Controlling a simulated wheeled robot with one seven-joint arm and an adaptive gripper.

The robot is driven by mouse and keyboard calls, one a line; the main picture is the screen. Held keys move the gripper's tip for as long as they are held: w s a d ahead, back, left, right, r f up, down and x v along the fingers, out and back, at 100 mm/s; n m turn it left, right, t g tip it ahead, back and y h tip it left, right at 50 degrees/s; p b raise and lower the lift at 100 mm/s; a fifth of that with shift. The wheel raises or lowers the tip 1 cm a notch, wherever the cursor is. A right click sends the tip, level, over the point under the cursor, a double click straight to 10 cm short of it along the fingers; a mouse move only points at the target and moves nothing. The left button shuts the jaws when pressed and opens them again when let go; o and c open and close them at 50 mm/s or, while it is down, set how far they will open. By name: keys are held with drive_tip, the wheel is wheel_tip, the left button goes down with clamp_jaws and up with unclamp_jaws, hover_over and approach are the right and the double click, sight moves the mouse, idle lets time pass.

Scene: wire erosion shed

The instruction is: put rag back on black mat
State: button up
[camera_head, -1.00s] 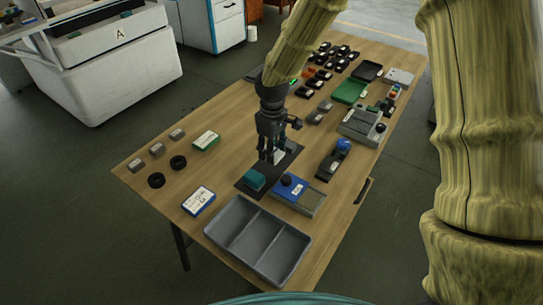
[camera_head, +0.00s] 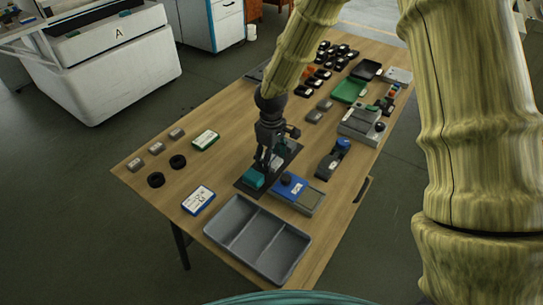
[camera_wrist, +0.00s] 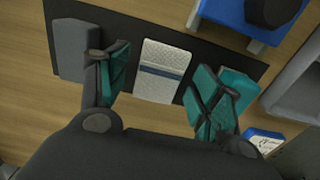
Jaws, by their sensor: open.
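The rag (camera_wrist: 163,62), a white cloth with a dark blue stripe, lies flat on the black mat (camera_wrist: 145,22) in the wrist view. My gripper (camera_wrist: 155,90) is open, with its two teal-padded fingers on either side of the rag and apart from it. On the mat, a grey block (camera_wrist: 72,50) is left of the rag and a teal block (camera_wrist: 238,92) is right of it, beside the right finger. In the head view my gripper (camera_head: 265,168) is low over the black mat (camera_head: 290,152), and the rag is mostly hidden by the fingers.
A blue-topped device (camera_head: 298,194) stands close beside the mat. A grey divided tray (camera_head: 232,205) is at the near table end. A white-and-blue box (camera_head: 198,199) and black rings (camera_head: 178,161) lie to the left. Several devices crowd the far table. Bare wood lies left of the mat.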

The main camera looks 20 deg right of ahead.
wheel_tip(320, 180, up, 12)
idle(0.8)
drive_tip(key=shift+r, duration=0.1)
idle(1.0)
